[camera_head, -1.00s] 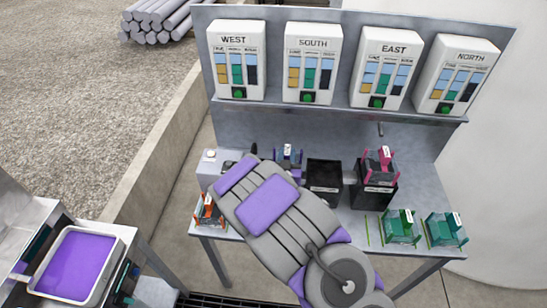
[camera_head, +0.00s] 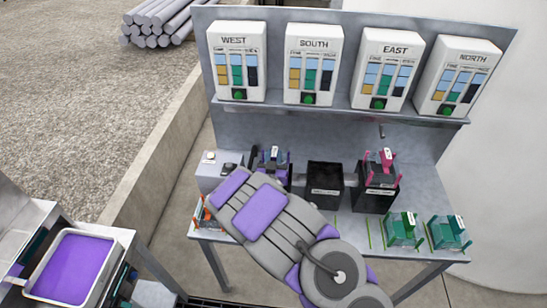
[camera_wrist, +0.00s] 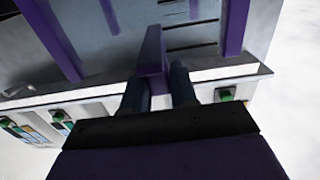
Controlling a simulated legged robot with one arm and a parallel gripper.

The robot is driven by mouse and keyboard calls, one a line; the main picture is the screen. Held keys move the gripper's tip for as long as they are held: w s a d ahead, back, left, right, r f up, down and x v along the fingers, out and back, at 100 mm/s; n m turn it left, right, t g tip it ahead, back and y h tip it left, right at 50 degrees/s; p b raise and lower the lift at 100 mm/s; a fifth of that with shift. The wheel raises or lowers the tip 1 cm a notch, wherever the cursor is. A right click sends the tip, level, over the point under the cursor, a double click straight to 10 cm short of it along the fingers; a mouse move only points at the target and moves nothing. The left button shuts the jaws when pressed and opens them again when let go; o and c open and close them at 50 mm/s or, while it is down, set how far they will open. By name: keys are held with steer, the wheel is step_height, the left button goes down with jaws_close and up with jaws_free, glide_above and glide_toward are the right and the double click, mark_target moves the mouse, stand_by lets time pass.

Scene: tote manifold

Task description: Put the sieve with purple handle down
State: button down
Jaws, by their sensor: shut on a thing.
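The sieve with the purple handle (camera_head: 274,159) shows in the head view at the back left of the workbench, just beyond my arm, with blue and purple parts and a white label. In the wrist view my gripper (camera_wrist: 158,78) is shut on its purple handle (camera_wrist: 152,48), with a dark finger on either side. Purple uprights and a grey plate of the sieve fill the upper part of that view. My arm hides what is under the sieve, so I cannot tell whether it touches anything.
An open black bin (camera_head: 325,184) stands right of the sieve. A pink-handled sieve (camera_head: 381,166) sits at another black bin. Two green sieves (camera_head: 403,230) stand front right; an orange one (camera_head: 206,218) is partly hidden at left. A grey box (camera_head: 213,172) stands at the back left.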

steer(key=shift+f, duration=0.45)
steer(key=shift+f, duration=0.1)
steer(key=c, duration=0.9)
jaws_free()
steer(key=shift+s+f, duration=0.1)
steer(key=shift+f, duration=0.05)
steer(key=shift+r, duration=0.3)
steer(key=shift+a+r, duration=0.1)
steer(key=shift+r, duration=0.1)
steer(key=s, duration=0.6)
steer(key=s+p, duration=0.1)
steer(key=s, duration=0.4)
steer(key=shift+s+a+r, duration=0.1)
steer(key=shift+s+r, duration=0.1)
steer(key=shift+s, duration=0.2)
